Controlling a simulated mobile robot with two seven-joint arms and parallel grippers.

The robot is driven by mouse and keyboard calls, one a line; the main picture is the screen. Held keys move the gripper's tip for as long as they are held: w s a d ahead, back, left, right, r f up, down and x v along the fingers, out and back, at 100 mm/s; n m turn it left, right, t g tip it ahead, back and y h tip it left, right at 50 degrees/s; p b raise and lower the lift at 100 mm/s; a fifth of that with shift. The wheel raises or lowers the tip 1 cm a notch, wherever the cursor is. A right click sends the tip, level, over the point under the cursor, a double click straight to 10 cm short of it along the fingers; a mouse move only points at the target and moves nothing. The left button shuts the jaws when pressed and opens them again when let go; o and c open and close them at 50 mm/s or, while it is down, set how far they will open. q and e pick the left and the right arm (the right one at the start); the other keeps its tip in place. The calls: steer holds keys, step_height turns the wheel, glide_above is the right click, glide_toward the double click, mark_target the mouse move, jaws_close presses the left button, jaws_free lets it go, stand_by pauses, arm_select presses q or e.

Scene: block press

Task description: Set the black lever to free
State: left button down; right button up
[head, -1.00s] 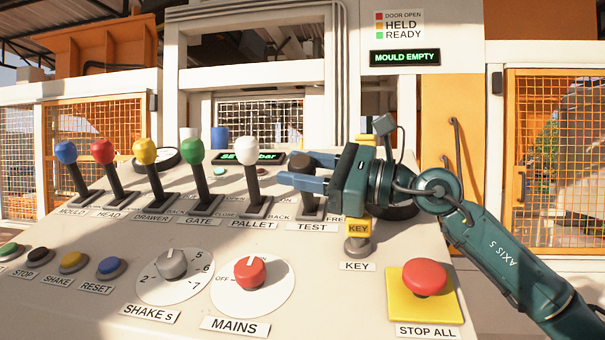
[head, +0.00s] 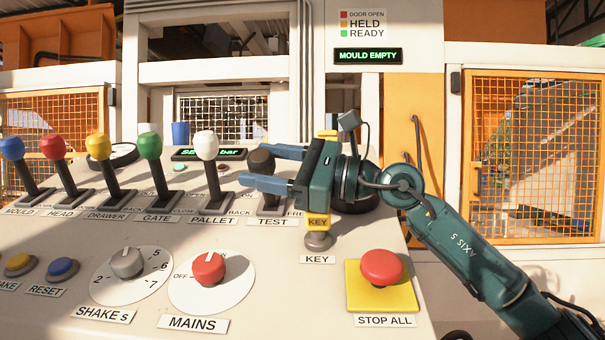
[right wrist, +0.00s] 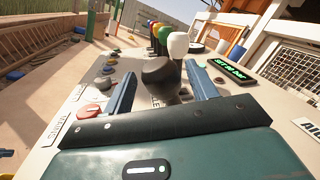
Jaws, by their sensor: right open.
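The black lever (head: 261,160) stands above the TEST label on the sloping panel, leaning slightly left in the head view. FREE is at the right of its slot, partly covered by my gripper. My right gripper (head: 251,165) is open, with its two blue fingers on either side of the lever's knob. In the right wrist view the black knob (right wrist: 160,71) sits between the open fingers, with a gap visible at the right finger. Whether the left finger touches it is unclear. My left gripper is not in view.
The white PALLET lever (head: 206,147) stands close left of the black one, with green, yellow, red and blue levers beyond. The KEY switch (head: 318,239) is below my gripper. The red STOP ALL button (head: 381,267) is at the lower right, below my forearm.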

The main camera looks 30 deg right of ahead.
steer(key=b+v, duration=0.1)
steer(key=v, duration=0.1)
steer(key=b+v, duration=0.1)
steer(key=v, duration=0.2)
steer(key=b+v, duration=0.1)
steer(key=v, duration=0.1)
steer(key=shift+s+d+f, duration=0.15)
steer(key=shift+d+f, duration=0.1)
steer(key=shift+f, duration=0.15)
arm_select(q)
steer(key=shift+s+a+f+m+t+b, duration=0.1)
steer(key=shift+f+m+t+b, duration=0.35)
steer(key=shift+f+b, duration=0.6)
arm_select(e)
steer(key=shift+r+v, duration=0.15)
steer(key=shift+v, duration=0.95)
steer(key=shift+r+v, duration=0.15)
steer(key=shift+v, duration=1)
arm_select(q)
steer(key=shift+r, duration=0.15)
